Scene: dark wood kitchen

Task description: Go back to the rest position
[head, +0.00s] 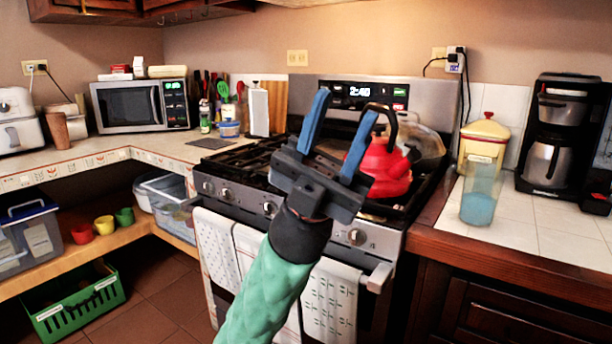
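My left gripper (346,103) is raised in the middle of the head view, in front of the stove. Its two blue fingers point up and stand apart, with nothing between them. The green sleeve of my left arm comes up from the bottom of the picture. The gripper covers part of the stove top and overlaps the left edge of the red kettle (383,172) in the picture. I cannot tell how far it is from the kettle. My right gripper is not in view.
The stove (377,241) has towels (330,302) on its front. A tiled counter (545,222) on the right bears a cup of blue stuff (480,196), a yellow-lidded canister (486,138) and a coffee maker (556,140). A microwave (128,106) stands left. Open floor (160,290) shows lower left.

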